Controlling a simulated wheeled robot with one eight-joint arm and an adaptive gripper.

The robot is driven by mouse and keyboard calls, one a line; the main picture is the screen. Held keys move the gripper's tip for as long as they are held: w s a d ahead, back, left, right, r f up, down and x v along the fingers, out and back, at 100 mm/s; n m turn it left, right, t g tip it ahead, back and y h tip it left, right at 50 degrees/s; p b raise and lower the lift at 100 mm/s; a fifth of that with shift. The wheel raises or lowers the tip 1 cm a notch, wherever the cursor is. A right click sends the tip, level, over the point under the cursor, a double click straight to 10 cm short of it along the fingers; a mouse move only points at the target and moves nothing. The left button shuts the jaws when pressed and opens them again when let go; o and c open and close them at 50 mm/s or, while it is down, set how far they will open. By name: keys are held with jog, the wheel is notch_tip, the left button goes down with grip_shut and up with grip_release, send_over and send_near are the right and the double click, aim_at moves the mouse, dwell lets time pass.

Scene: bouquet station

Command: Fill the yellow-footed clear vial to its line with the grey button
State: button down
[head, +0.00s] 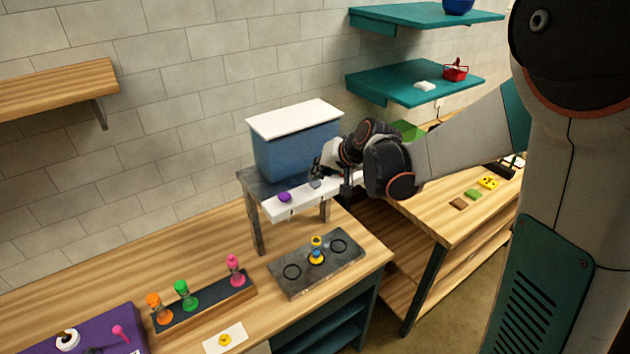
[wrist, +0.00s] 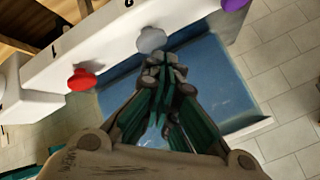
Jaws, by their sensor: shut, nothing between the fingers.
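The yellow-footed clear vial (head: 317,251) stands upright at the middle ring of a dark grey slab (head: 291,285), below the dispenser. It is too small to read its line or level. The dispenser has a blue tank (head: 295,150) and a white button bar (head: 283,209). The grey button (wrist: 152,40) is on that bar, between the red button (wrist: 82,79) and the purple button (wrist: 234,4). It also shows in the head view (head: 315,183). My gripper (wrist: 160,64) is shut and empty, its tips at the grey button. I cannot tell whether they touch it.
A rack (head: 207,303) holds orange, green and pink vials at the left. A white card (head: 225,339) with a yellow piece and a purple mat (head: 90,327) lie in front. A second table (head: 450,220) stands right, past a gap. Teal shelves (head: 415,84) hang behind.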

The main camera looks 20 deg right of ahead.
aim_at(318, 182)
jog(key=shift+r, duration=0.3)
jog(key=shift+r, duration=0.1)
jog(key=shift+r+p, duration=1.7)
jog(key=shift+r, duration=0.75)
jog(key=shift+d, duration=0.1)
dwell(0.5)
